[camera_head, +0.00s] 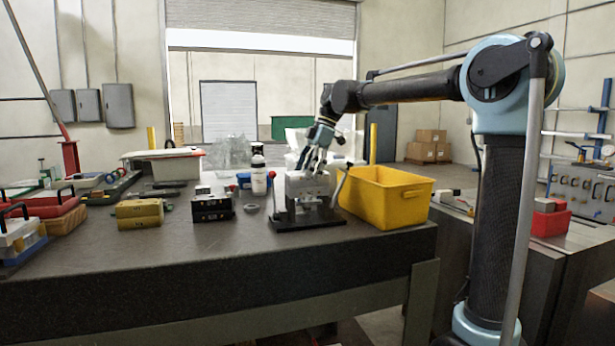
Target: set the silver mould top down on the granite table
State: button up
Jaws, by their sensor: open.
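The silver mould top (307,184) sits on a dark stand with a flat black base (295,221), near the right end of the granite table (180,245). My gripper (312,168) is directly above the silver mould top, pointing down, with its fingers open at the block's upper part. Whether the fingers touch it I cannot tell at this size. The lower part of the block is partly hidden by the stand.
A yellow bin (388,197) stands close to the right of the stand. A black mould block (212,205) and a brass-coloured block (140,213) stand to the left. A white bottle (259,176) stands behind. The table's front is clear.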

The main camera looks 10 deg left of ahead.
aim_at(302, 173)
jog(key=shift+s+a+f, duration=0.1)
jog(key=shift+a+f, duration=0.05)
jog(key=shift+f, duration=0.2)
jog(key=c, duration=1.9)
jog(key=shift+r, duration=0.1)
jog(key=shift+r, duration=0.3)
jog(key=shift+r, duration=0.7)
jog(key=shift+r, duration=0.3)
jog(key=shift+r, duration=0.4)
jog(key=shift+r, duration=0.25)
